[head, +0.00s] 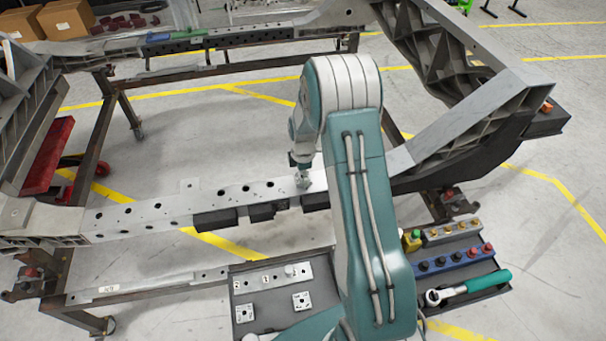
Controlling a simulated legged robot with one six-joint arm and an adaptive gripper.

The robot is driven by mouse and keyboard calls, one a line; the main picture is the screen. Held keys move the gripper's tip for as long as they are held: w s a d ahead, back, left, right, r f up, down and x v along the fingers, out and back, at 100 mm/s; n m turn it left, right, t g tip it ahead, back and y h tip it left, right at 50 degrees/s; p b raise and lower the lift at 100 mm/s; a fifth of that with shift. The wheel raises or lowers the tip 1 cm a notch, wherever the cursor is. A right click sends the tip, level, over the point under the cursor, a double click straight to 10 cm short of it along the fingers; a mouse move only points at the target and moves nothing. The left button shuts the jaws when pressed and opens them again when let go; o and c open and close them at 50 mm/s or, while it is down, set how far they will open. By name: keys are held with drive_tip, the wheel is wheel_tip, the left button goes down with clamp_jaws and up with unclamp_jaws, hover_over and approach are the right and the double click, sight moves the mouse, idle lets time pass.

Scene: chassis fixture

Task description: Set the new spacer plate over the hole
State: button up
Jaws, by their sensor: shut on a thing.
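The chassis rail (160,208) is a long pale metal beam with a row of dark holes in its top face. My gripper (302,173) points down over the rail, just left of my arm. It is shut on a small silvery piece that looks like the spacer plate (303,183), low at the rail's top. I cannot tell whether the piece touches the rail, and any hole under it is hidden. Two small square plates with holes, one at left (245,314) and one at right (302,301), lie on the dark tray.
The dark tray (275,318) in front also bears a pale strip (268,280). To the right are a yellow-green item (411,240), a blue block with knobs (455,259) and a green-handled ratchet (470,288). A raised frame member (480,110) rises at right.

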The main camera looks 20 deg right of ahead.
drive_tip(key=shift+f, duration=0.2)
drive_tip(key=o, duration=1.3)
drive_tip(key=shift+c, duration=0.2)
drive_tip(key=shift+r, duration=4.55)
